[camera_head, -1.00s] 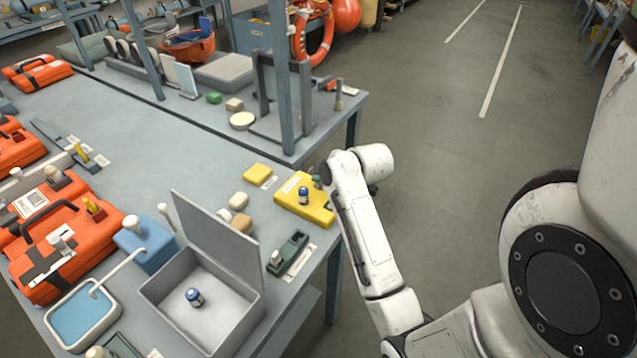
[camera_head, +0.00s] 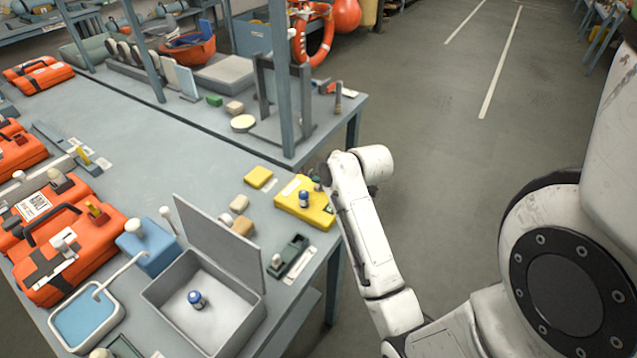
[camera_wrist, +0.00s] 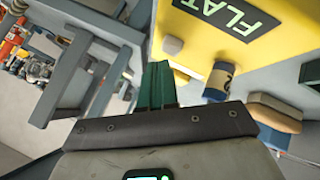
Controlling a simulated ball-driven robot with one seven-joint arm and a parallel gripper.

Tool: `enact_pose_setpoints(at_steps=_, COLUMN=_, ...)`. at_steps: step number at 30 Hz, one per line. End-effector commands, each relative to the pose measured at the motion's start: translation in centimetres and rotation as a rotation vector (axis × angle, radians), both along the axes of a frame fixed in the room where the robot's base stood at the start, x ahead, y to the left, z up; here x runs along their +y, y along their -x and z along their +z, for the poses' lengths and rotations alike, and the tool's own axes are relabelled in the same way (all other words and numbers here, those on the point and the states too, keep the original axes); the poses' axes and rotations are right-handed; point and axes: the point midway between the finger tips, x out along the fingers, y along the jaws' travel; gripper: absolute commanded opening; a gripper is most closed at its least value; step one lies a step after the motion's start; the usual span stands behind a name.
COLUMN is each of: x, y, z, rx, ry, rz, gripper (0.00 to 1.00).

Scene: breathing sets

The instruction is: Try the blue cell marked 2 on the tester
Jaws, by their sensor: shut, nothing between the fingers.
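A blue cell (camera_head: 304,196) stands on the yellow FLAT block (camera_head: 322,218) near the table's right edge. In the wrist view a blue cell (camera_wrist: 219,82) with a partly visible 2 on its pale band stands at the yellow block (camera_wrist: 195,62). My gripper (camera_wrist: 157,68), with green fingers, is shut and empty, left of that cell and apart from it. In the head view my arm mostly hides the gripper. Another blue cell (camera_head: 197,299) stands in the open grey box (camera_head: 236,318); its mark is unreadable. A dark green device (camera_head: 289,256) may be the tester; I cannot tell.
A yellow piece (camera_head: 258,177) and tan blocks (camera_head: 241,226) lie near the FLAT block. Orange cases (camera_head: 68,252), a blue container (camera_head: 150,250) and a blue-filled tray (camera_head: 86,318) stand at left. A metal post (camera_head: 282,80) rises behind. The floor at right is clear.

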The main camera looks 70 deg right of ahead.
Motion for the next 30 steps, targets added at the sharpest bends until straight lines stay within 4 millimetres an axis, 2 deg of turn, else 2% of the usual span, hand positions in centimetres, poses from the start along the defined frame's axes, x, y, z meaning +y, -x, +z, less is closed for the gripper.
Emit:
enact_pose_setpoints(at_steps=2, x=0.0, y=0.0, z=0.6, rx=0.000, ry=0.000, rz=0.000, gripper=0.00)
enact_pose_setpoints(at_steps=14, x=0.0, y=0.0, z=0.7, rx=0.000, ry=0.001, rz=-0.001, gripper=0.00)
enact_pose_setpoints(at_steps=30, x=0.0, y=0.0, z=5.3, rx=-0.001, ry=0.001, rz=0.001, gripper=0.00)
